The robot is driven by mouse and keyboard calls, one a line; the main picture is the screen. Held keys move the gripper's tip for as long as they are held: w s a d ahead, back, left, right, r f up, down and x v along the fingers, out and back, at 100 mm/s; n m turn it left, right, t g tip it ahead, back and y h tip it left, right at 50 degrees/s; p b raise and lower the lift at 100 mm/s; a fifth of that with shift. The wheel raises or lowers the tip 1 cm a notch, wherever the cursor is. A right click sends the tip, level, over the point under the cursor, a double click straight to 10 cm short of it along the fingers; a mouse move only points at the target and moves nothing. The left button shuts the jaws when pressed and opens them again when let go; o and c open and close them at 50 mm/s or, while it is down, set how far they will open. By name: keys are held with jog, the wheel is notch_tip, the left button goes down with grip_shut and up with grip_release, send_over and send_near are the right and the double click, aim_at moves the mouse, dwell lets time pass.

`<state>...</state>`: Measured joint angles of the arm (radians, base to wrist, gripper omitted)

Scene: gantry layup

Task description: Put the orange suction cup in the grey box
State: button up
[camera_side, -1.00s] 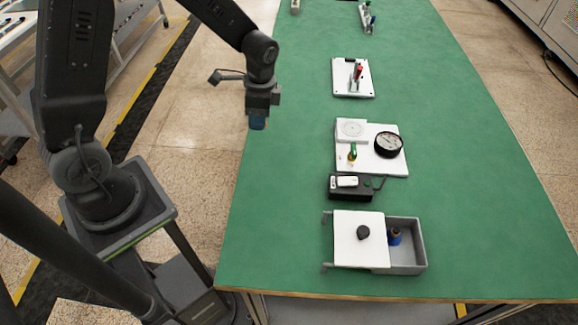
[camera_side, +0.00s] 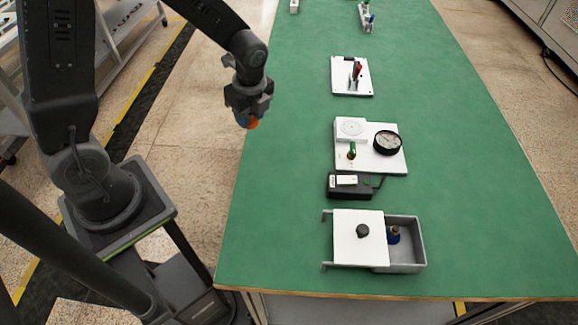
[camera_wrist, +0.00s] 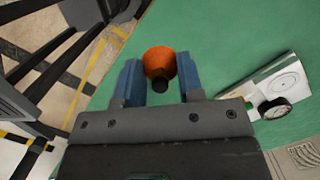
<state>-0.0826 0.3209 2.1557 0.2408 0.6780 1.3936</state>
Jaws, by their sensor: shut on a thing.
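My gripper (camera_side: 246,119) is shut on the orange suction cup (camera_side: 253,124), in the air over the table's left edge. In the wrist view the orange cup (camera_wrist: 159,62) with its dark stem sits between the blue fingertips of my gripper (camera_wrist: 160,78). The grey box (camera_side: 418,253) stands near the front of the green table. A white lid (camera_side: 350,249) with a black knob covers its left part, and the right part is open. My gripper is well to the upper left of the box.
Behind the box are a black device (camera_side: 349,187) with a cable and a white board with a round gauge (camera_side: 388,143) and a green part (camera_side: 351,150). A white plate (camera_side: 342,87) with a red-tipped part is farther back. The table's right side is clear.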

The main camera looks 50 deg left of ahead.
aim_at(288, 170)
jog(key=w+d+f, duration=0.1)
jog(key=d+f, duration=0.1)
jog(key=d, duration=0.1)
jog(key=w+d+f, duration=0.1)
jog(key=d+f, duration=0.1)
jog(key=d, duration=0.2)
jog(key=w+d+f, duration=0.1)
jog(key=d+f, duration=0.1)
jog(key=d, duration=0.1)
jog(key=shift+d+f, duration=0.2)
jog(key=shift+f, duration=1.8)
jog(key=shift+f, duration=0.2)
jog(key=o, duration=0.9)
jog(key=shift+r, duration=0.1)
